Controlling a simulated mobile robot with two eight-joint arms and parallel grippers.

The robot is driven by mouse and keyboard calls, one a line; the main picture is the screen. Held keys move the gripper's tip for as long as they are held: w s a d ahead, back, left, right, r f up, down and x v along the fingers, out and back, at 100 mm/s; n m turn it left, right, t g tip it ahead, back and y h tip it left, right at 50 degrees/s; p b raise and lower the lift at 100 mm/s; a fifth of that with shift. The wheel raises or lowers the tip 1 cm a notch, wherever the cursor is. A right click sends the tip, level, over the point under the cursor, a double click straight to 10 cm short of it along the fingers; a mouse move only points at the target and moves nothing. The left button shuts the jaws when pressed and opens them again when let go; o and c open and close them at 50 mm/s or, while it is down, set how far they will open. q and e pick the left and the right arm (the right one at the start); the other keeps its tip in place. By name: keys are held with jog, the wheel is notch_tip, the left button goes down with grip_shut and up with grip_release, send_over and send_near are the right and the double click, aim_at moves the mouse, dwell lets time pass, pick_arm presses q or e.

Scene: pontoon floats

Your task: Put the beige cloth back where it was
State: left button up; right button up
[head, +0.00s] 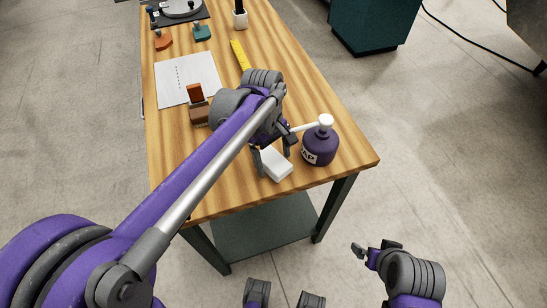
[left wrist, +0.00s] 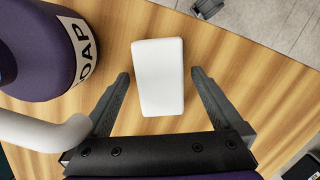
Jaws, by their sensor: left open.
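No cloth that is clearly beige shows in either view. A small white rectangular block (head: 277,165) lies on the wooden table near its front edge; it also shows in the left wrist view (left wrist: 158,80). I cannot tell whether it is a folded cloth. My left gripper (head: 273,160) is open at the block. In the left wrist view its fingers (left wrist: 161,75) stand one on each side of the block, with a gap on both sides. My right gripper (head: 372,250) is beyond the table's front right corner, low in the picture; its opening is unclear.
A purple soap bottle (head: 320,146) with a white pump stands close to the right of the block, its spout towards my left gripper. A brown brush (head: 199,114), a white sheet (head: 178,80) and a yellow ruler (head: 240,55) lie farther back. The table's right side is clear.

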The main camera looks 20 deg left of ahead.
aim_at(269, 156)
pick_arm(q)
notch_tip(269, 156, up, 12)
jog(key=a+p, duration=0.1)
jog(key=shift+w+a+f, duration=0.2)
jog(key=shift+w+a, duration=0.05)
jog(key=shift+w, duration=0.2)
